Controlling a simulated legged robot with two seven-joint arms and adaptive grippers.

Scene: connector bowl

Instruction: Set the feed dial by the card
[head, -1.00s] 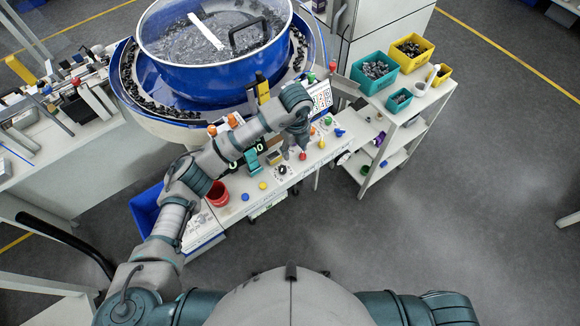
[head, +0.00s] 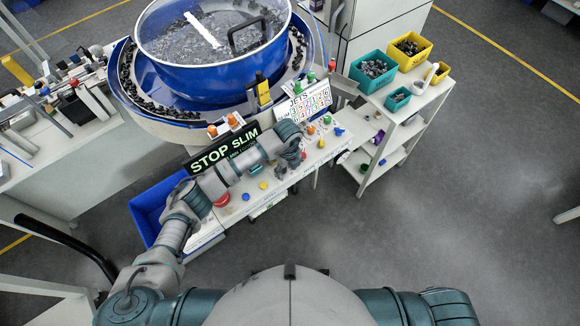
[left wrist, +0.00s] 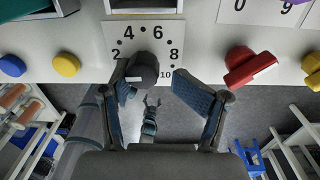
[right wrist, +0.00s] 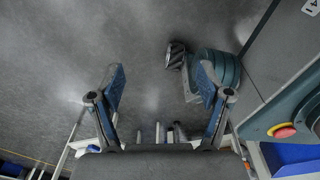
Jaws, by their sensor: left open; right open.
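The feed dial is a black knob (left wrist: 143,72) on a white scale plate (left wrist: 118,45) marked 2, 4, 6, 8, 10. A small pale mark shows low on the knob; I cannot tell its exact setting. My left gripper (left wrist: 152,84) is open, with the knob between or just beyond its fingertips, nearer the left finger; contact is unclear. In the head view this gripper (head: 300,157) hangs over the bench's front edge and hides the dial. A white card (head: 304,101) headed "JETS" with coloured numbers stands behind it. My right gripper (right wrist: 162,85) is open and empty over the floor.
A black sign (head: 224,150) reads "STOP SLIM". A red T-shaped handle (left wrist: 252,68), a yellow button (left wrist: 66,64) and a blue button (left wrist: 12,65) flank the dial. The blue bowl feeder (head: 215,75) stands behind. A shelf cart (head: 390,130) with bins is at right.

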